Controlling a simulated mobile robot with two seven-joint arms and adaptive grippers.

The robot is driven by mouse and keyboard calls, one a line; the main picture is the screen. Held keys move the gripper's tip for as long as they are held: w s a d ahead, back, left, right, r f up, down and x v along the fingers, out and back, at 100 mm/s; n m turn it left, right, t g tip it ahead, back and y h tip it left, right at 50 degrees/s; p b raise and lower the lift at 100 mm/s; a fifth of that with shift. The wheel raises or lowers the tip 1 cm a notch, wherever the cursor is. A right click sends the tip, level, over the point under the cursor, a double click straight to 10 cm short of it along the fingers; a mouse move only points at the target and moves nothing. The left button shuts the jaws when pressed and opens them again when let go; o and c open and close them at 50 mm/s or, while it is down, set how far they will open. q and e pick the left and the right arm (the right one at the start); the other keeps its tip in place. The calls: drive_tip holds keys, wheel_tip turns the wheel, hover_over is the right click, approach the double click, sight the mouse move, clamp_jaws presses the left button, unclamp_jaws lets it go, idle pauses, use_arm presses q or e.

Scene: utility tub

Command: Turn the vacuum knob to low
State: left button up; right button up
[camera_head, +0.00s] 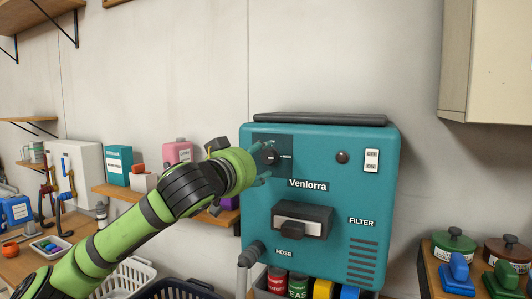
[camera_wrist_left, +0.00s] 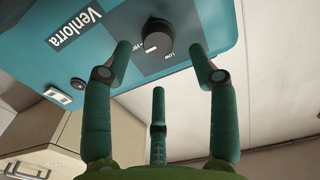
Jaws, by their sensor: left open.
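The teal Venlorra vacuum unit (camera_head: 330,222) is mounted at the wall. Its round dark knob (camera_head: 269,156) sits on a darker panel at the upper left and carries a white pointer mark. In the head view the mark lies roughly level, towards a small label on the right. My left gripper (camera_head: 264,162) is in front of the knob, with green fingers spread open. In the wrist view the fingers (camera_wrist_left: 161,60) straddle the knob's near side, and contact is unclear.
The unit also has a dark red button (camera_head: 342,157), a white switch (camera_head: 372,160) and a protruding handle (camera_head: 302,220). Cans (camera_head: 298,284) stand below it. A shelf (camera_head: 130,193) with boxes is left; a cabinet (camera_head: 487,65) hangs at upper right.

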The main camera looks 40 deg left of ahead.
sight(267, 155)
use_arm(q)
drive_tip(key=p+x, duration=0.2)
drive_tip(key=x, duration=0.2)
drive_tip(key=shift+r, duration=0.1)
drive_tip(key=shift+w, duration=0.2)
drive_tip(key=c, duration=0.9)
drive_tip(key=shift+s, duration=0.1)
drive_tip(key=shift+c, duration=1.1)
use_arm(e)
drive_tip(key=r, duration=0.1)
drive_tip(key=w+r, duration=0.1)
drive_tip(key=r, duration=0.1)
drive_tip(key=shift+w+r, duration=0.15)
drive_tip(key=shift+w, duration=0.2)
